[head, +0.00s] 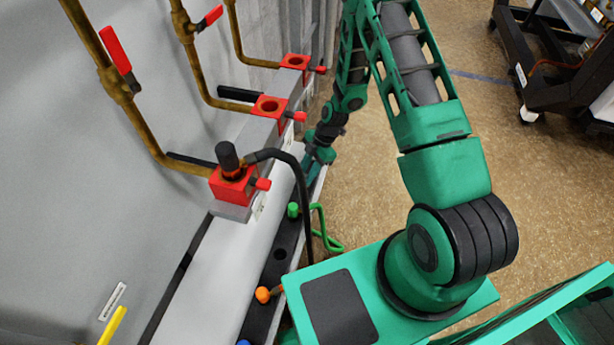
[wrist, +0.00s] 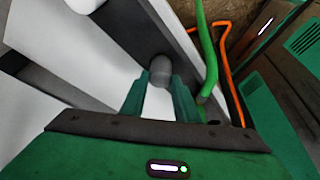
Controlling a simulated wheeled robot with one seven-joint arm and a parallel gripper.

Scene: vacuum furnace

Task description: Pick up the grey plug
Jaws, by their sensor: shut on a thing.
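The grey plug (wrist: 160,72) shows as a rounded grey end between my two green fingers in the wrist view. My gripper (wrist: 160,95) is shut on it, with one finger on each side. In the head view my gripper (head: 314,168) is low at the far end of the dark rack beside the furnace ledge. The plug is hidden or too small to make out there. I cannot tell whether it still sits in its hole.
A green plug (head: 293,210) with its green hose and an orange plug (head: 264,294) sit in the dark rack (head: 262,300). A black plug (head: 228,158) with a black hose stands in the nearest red socket block (head: 232,187). Two other red blocks (head: 269,106) (head: 295,62) have open holes.

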